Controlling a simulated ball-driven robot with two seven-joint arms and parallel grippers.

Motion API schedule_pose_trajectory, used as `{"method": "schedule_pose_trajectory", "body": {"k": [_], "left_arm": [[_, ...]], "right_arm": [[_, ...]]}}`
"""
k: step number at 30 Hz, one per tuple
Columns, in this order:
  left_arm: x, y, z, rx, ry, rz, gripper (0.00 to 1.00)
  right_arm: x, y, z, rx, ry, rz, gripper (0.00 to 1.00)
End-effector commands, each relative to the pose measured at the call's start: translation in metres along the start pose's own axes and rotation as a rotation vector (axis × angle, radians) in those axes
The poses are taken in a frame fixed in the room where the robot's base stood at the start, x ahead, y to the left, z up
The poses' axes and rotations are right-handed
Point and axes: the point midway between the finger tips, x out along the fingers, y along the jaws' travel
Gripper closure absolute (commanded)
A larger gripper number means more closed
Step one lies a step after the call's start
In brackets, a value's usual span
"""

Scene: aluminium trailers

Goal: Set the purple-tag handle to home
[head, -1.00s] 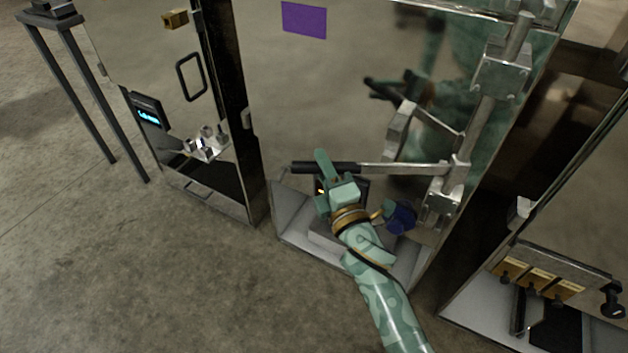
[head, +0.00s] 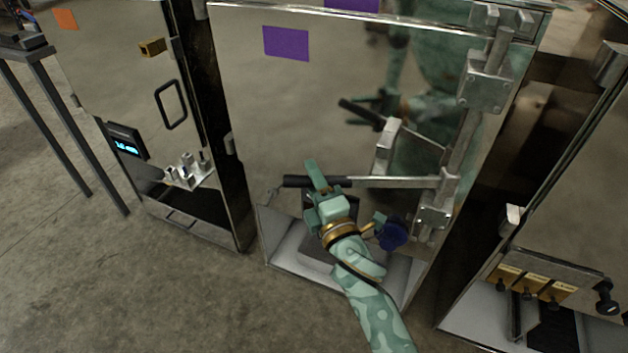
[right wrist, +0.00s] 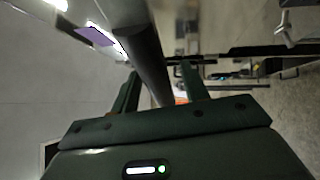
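The purple tag (head: 286,43) is on the shiny metal trailer door. Below it, the handle is a lever with a black grip (head: 296,182) and a bare metal bar (head: 395,183). It lies about level across the door, joined to the upright lock rod at its right end. My right gripper (head: 317,178) is at the black grip. In the right wrist view the dark grip (right wrist: 143,45) runs between the two fingers (right wrist: 160,80), with a gap showing on the right side, so the fingers look open around it. My left gripper is not in view.
The upright lock rod with its brackets (head: 485,80) stands along the door's right edge. A blue round part (head: 391,236) is close right of my right wrist. Another trailer with a display (head: 126,143) is at left, and one with brass-coloured tags (head: 535,284) at lower right.

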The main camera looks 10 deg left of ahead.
Motion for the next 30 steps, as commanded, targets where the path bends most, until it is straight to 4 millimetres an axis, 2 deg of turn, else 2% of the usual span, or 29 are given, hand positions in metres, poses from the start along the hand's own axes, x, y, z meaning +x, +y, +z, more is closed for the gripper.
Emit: {"method": "schedule_pose_trajectory", "body": {"k": [5, 8, 11, 21, 25, 30], "left_arm": [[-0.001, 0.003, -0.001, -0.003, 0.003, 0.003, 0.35], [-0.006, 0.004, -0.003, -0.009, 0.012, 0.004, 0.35], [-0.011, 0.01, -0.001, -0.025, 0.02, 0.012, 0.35], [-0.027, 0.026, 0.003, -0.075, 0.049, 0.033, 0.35], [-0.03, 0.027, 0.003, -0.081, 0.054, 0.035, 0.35], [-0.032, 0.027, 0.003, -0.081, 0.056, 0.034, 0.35]], "right_arm": [[-0.003, 0.001, 0.0, -0.001, -0.001, 0.0, 0.55], [-0.013, 0.002, 0.001, -0.002, -0.001, 0.0, 0.55], [-0.033, 0.005, 0.001, -0.003, -0.001, 0.001, 0.55], [-0.124, 0.003, 0.0, -0.001, 0.0, -0.001, 0.55], [-0.147, 0.001, 0.0, 0.001, 0.0, -0.001, 0.55], [-0.161, 0.0, 0.0, 0.0, 0.0, 0.0, 0.55]]}}
